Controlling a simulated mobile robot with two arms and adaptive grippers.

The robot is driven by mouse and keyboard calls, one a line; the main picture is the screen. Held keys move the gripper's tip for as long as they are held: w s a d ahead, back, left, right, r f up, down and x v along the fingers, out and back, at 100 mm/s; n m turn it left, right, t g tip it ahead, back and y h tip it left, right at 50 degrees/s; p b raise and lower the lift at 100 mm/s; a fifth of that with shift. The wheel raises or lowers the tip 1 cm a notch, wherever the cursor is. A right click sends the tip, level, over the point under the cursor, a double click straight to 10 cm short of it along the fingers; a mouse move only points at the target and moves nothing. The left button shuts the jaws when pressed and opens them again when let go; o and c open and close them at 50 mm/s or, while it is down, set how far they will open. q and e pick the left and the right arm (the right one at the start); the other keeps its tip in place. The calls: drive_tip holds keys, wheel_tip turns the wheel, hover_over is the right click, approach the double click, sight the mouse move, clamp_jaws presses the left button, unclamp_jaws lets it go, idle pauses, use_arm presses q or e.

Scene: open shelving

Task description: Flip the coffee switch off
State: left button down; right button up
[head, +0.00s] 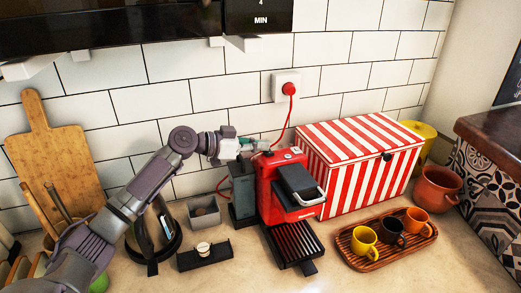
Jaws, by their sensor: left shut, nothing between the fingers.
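The red coffee machine (274,186) stands on the counter near the middle, with a dark lid and a silver handle (311,197) at its front. A small pale detail (296,150) shows on its top; I cannot tell whether it is the switch or how it is set. My left gripper (264,146) is shut and empty at the machine's rear left top edge. I cannot tell whether its fingertips touch the machine. My right gripper is not in view.
A red plug (289,89) sits in the wall socket, its cord running down behind the machine. A red-and-white striped box (352,168) stands close on the right. A wooden tray (391,252) with cups is at front right. A cutting board (62,160) leans at left.

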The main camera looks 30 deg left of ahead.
use_arm(q)
drive_tip(key=shift+s+f, duration=0.1)
drive_tip(key=shift+f, duration=0.25)
drive_tip(key=shift+s+a, duration=0.2)
drive_tip(key=r+v, duration=0.1)
drive_tip(key=v, duration=1)
drive_tip(key=shift+a+r, duration=0.1)
drive_tip(key=shift+r, duration=0.05)
